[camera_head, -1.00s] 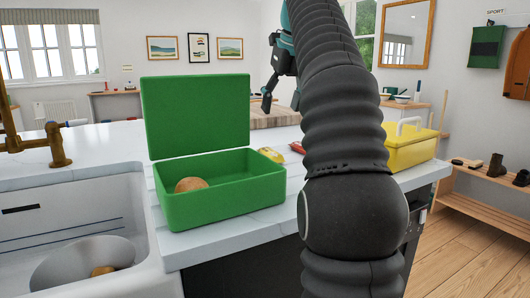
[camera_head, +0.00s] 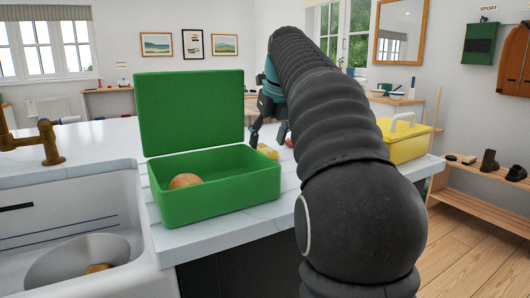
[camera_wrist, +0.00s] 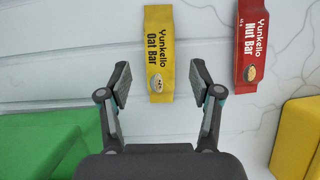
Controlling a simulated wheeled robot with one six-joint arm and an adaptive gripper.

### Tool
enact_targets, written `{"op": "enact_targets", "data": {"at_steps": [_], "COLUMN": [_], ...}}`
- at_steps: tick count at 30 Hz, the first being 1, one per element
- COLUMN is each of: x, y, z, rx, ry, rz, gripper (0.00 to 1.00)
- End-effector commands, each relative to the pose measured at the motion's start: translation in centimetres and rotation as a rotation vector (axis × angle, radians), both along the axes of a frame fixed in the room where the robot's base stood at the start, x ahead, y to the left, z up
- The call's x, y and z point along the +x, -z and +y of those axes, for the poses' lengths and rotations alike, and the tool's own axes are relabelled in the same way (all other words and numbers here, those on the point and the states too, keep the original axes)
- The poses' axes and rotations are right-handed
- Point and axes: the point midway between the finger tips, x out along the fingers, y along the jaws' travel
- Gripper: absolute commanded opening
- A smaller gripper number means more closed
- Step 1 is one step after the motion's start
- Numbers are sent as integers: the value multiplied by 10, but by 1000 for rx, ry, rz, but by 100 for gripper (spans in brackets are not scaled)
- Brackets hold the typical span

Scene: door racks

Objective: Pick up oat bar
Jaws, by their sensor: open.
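The oat bar (camera_wrist: 159,52) is a yellow packet labelled "Yunkello Oat Bar" lying on the white marble counter. In the wrist view it lies between and just beyond the fingertips of my gripper (camera_wrist: 160,78), which is open and empty. In the head view the oat bar (camera_head: 267,151) is a small yellow patch behind the green box, partly hidden. My gripper (camera_head: 268,132) is above it there, pointing down.
A red nut bar (camera_wrist: 251,45) lies right of the oat bar. An open green box (camera_head: 222,200) holding a round brown item (camera_head: 185,181) stands on the left. A yellow box (camera_head: 405,145) with a handle stands on the right. A sink (camera_head: 110,205) is at the far left.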

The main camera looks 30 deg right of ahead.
Motion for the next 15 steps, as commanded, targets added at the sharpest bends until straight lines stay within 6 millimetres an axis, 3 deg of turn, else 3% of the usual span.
{"op": "enact_targets", "data": {"at_steps": [6, 13, 14, 15], "x": [8, 9, 9, 9], "y": [19, 21, 21, 21], "z": [0, 0, 0, 0], "rx": [0, 0, 0, 0], "ry": [-1, 0, 0, 0], "rz": [0, 0, 0, 0], "gripper": [64, 64, 62, 52]}}
